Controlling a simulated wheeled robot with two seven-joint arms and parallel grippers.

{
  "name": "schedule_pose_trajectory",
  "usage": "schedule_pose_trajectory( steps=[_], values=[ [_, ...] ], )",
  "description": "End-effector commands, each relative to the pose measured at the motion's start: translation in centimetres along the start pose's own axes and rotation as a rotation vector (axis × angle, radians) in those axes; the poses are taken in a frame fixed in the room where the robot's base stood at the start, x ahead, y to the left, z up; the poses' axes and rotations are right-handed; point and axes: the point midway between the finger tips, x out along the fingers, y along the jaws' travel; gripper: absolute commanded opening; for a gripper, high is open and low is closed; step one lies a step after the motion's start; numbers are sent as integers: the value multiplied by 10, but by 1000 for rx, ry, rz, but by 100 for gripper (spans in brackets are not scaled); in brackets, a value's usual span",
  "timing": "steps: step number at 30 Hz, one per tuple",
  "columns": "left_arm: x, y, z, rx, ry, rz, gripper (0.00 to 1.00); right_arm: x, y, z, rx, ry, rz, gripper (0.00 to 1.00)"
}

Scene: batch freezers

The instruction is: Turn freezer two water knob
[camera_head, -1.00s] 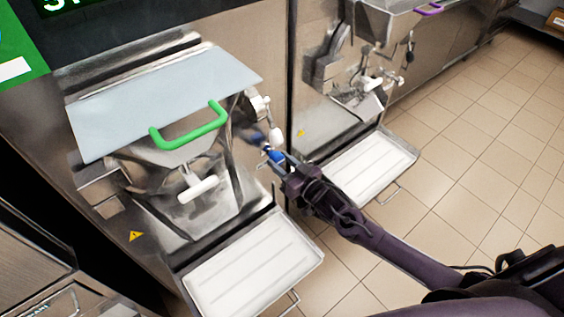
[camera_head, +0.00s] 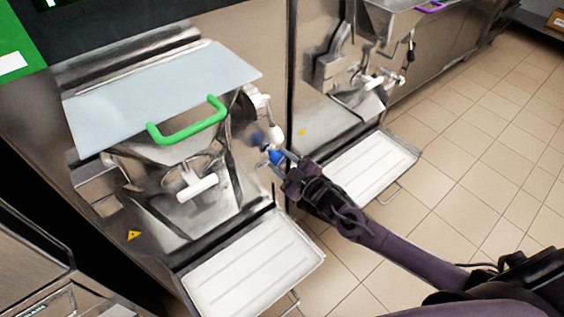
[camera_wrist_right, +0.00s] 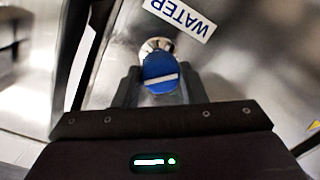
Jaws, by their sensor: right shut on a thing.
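The blue water knob (camera_head: 275,157) sits on the front of the freezer with the green handle (camera_head: 188,122), at its right side. In the right wrist view the knob (camera_wrist_right: 160,72) is a blue disc with a pale bar lying nearly level across it, below a label (camera_wrist_right: 182,16) reading WATER. My right gripper (camera_head: 281,162) comes in from the right and is at the knob. In the wrist view its fingers (camera_wrist_right: 158,88) stand on both sides of the knob, shut on it. My left gripper is not in view.
A white drip tray (camera_head: 250,268) juts out below this freezer. A second freezer stands to the right, with its own tray (camera_head: 372,166) behind my right arm. A white lever (camera_head: 197,186) is left of the knob. Tiled floor (camera_head: 490,150) is clear at right.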

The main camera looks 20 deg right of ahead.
Motion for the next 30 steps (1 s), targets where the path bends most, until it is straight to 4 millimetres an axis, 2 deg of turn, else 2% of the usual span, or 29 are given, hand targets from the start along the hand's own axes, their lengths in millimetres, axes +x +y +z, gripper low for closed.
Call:
schedule_pose_trajectory(
  steps=[6,13,30],
  values=[
    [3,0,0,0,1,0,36,0,-1,0,-166,-7,1,15],
    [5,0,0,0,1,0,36,0,-1,0,-284,-12,1,15],
    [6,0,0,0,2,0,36,0,-1,0,-349,-16,1,15]
  ],
)
